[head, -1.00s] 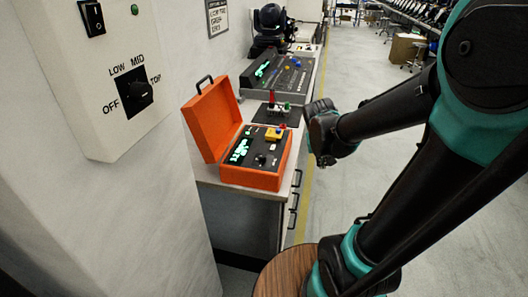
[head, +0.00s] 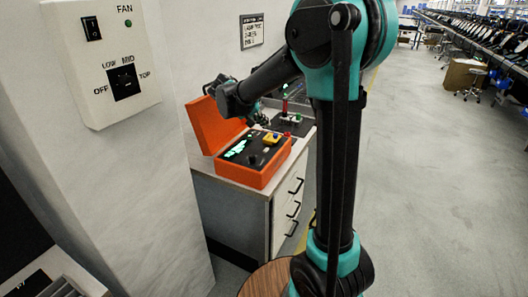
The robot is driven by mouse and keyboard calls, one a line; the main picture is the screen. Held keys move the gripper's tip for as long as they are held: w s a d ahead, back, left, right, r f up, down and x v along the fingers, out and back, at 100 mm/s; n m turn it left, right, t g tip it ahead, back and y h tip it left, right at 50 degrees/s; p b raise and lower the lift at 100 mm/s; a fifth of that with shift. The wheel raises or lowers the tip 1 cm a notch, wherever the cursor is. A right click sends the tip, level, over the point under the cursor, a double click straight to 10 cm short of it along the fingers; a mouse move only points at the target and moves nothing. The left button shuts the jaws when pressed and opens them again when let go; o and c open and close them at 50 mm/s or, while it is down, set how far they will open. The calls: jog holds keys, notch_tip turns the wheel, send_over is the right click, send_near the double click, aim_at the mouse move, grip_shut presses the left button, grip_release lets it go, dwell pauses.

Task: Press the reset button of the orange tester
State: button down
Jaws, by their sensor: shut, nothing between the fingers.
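The orange tester (head: 262,178) stands on the cabinet top with its lid (head: 207,127) open at the back left. Its dark panel shows a lit green display (head: 235,148), a dark knob (head: 252,160) and a yellow part (head: 271,138) near the far right corner. I cannot tell which control is the reset button. My gripper (head: 258,118) is small and partly hidden by my wrist. It is shut and empty, near the tester's far side, pointing down. I cannot tell whether it touches the panel.
A dark mat with a red post (head: 285,105) lies on the cabinet (head: 282,205) behind the tester. A wall box (head: 105,60) with a fan switch and rotary knob hangs at the left. A round wooden top (head: 262,281) is in front. Open floor lies at the right.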

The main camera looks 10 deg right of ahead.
aim_at(265, 150)
jog(key=shift+d+f, duration=0.1)
jog(key=shift+f, duration=4.3)
jog(key=shift+f, duration=0.1)
jog(key=shift+f, duration=0.3)
jog(key=shift+f, duration=0.4)
jog(key=shift+r, duration=0.8)
